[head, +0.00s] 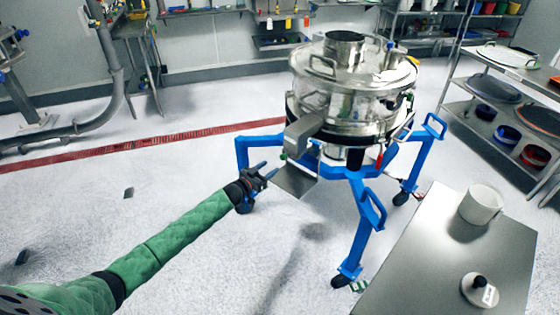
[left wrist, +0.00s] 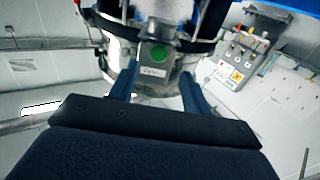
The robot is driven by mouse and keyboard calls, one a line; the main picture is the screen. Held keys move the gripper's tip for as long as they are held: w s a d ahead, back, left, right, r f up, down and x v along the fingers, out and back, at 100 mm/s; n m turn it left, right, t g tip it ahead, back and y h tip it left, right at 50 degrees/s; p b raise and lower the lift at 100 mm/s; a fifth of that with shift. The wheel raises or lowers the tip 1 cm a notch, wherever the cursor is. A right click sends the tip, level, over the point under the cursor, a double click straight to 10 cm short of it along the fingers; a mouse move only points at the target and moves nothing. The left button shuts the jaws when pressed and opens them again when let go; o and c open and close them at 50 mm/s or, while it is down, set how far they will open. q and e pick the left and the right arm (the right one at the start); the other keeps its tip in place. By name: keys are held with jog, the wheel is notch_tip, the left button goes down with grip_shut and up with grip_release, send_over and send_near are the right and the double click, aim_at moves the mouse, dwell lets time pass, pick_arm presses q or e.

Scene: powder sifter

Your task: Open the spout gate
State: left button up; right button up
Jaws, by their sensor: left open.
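The powder sifter (head: 350,90) is a round steel drum on a blue wheeled frame. Its grey box spout (head: 304,131) points down toward the front left. A small green part (head: 284,156) shows at the spout's lower end, above a tilted grey plate (head: 295,181). My left gripper (head: 265,172) is open and empty, just left of the plate and below the green part. In the left wrist view, its blue fingers (left wrist: 158,76) stand apart on either side of a labelled grey piece with a round green spot (left wrist: 158,53). Contact is not visible. My right gripper is out of view.
A steel table (head: 420,250) at the lower right holds a white container (head: 481,204) and a round lid-like piece (head: 480,290). A shelf rack (head: 500,110) stands at the right. Blue frame legs (head: 362,225) stand under the sifter. The floor at the left is mostly clear.

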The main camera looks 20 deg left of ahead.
aim_at(282, 158)
pick_arm(q)
jog(key=p+x, duration=0.2)
jog(key=x, duration=0.4)
jog(key=shift+r, duration=0.1)
jog(key=shift+x, duration=0.8)
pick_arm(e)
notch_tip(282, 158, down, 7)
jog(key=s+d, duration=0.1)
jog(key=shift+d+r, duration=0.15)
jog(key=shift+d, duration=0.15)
pick_arm(q)
grip_shut()
